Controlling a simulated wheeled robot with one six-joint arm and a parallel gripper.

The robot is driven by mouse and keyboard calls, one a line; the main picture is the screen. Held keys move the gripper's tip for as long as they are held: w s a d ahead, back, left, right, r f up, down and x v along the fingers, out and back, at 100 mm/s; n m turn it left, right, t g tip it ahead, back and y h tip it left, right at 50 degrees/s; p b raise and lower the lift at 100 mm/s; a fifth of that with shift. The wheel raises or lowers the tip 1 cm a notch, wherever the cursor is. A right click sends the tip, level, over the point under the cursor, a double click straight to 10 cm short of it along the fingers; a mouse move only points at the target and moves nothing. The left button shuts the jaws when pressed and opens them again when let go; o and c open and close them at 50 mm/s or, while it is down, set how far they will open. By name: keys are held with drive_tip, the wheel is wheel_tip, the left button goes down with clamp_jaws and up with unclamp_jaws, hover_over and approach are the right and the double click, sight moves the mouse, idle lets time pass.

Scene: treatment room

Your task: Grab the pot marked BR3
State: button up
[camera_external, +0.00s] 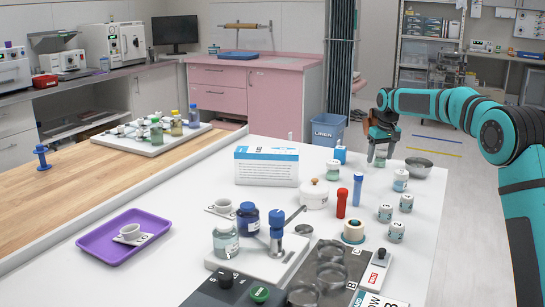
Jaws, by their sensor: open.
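Several small white-lidded pots stand on the white table (180,215), and their marks are too small for me to read for certain, so I cannot tell which is BR3. One greenish pot (380,160) is directly under my gripper (380,154). My gripper points down with its jaws open and its fingers at the pot's upper part; I cannot tell whether they touch it. Another pot (333,170) stands to the left, one (400,181) nearer at the right. Three more (385,213), (406,202) and (396,232) stand closer to the camera.
A metal bowl (418,167) is just right of my gripper. A red tube (341,203), a blue tube (357,189) and a lidded white jar (314,195) stand nearer the camera. A box (266,167) is farther left. The purple tray (105,241) is at the far left.

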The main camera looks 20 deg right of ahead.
drive_tip(key=shift+f, duration=0.3)
drive_tip(key=c, duration=1.1)
drive_tip(key=shift+o, duration=0.2)
